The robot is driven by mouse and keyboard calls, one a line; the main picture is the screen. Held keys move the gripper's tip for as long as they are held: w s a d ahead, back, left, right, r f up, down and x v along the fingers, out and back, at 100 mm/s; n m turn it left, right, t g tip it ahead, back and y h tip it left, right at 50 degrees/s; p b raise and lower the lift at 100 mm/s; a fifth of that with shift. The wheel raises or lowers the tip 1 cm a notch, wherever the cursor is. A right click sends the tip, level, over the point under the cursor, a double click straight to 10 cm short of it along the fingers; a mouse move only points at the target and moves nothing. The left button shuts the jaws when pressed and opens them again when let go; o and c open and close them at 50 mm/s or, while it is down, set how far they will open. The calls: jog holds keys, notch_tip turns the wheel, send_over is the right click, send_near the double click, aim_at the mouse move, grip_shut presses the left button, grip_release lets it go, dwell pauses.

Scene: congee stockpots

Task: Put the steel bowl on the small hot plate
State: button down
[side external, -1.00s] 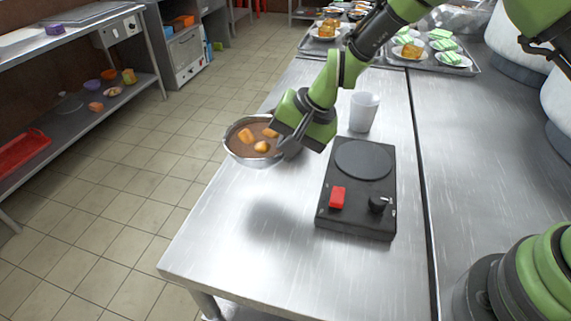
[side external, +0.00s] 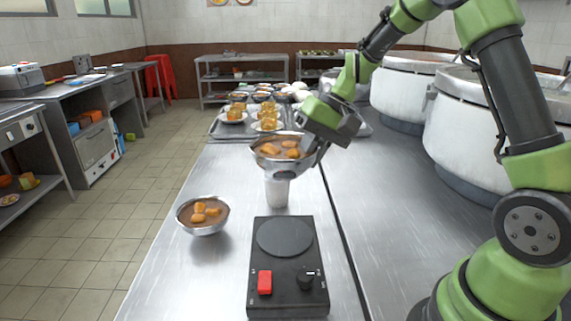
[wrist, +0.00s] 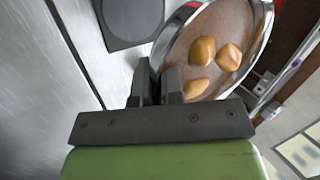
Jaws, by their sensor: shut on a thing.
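My gripper (side external: 318,150) is shut on the rim of a steel bowl (side external: 268,163) of brown liquid with orange pieces, and holds it in the air. In the side view this bowl overlaps the top of a white cup, beyond the hot plate. The wrist view shows the held bowl (wrist: 222,88) to the right of the fingers (wrist: 158,88). The small black hot plate (side external: 265,229) has a round plate, a red switch and a black knob; nothing is on it. It shows partly in the wrist view (wrist: 112,38). A similar second bowl (side external: 204,230) is at the counter's left side.
The white cup (side external: 277,192) stands just behind the hot plate. Trays (side external: 222,129) with plates of food are at the far end of the counter. Large white stockpots (side external: 465,135) stand at the right.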

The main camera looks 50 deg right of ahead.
jog(key=shift+f, duration=6.95)
jog(key=shift+f, duration=0.3)
jog(key=c, duration=1.2)
grip_release()
jog(key=shift+c, duration=1.2)
jog(key=shift+v, duration=2.45)
jog(key=shift+r, duration=0.15)
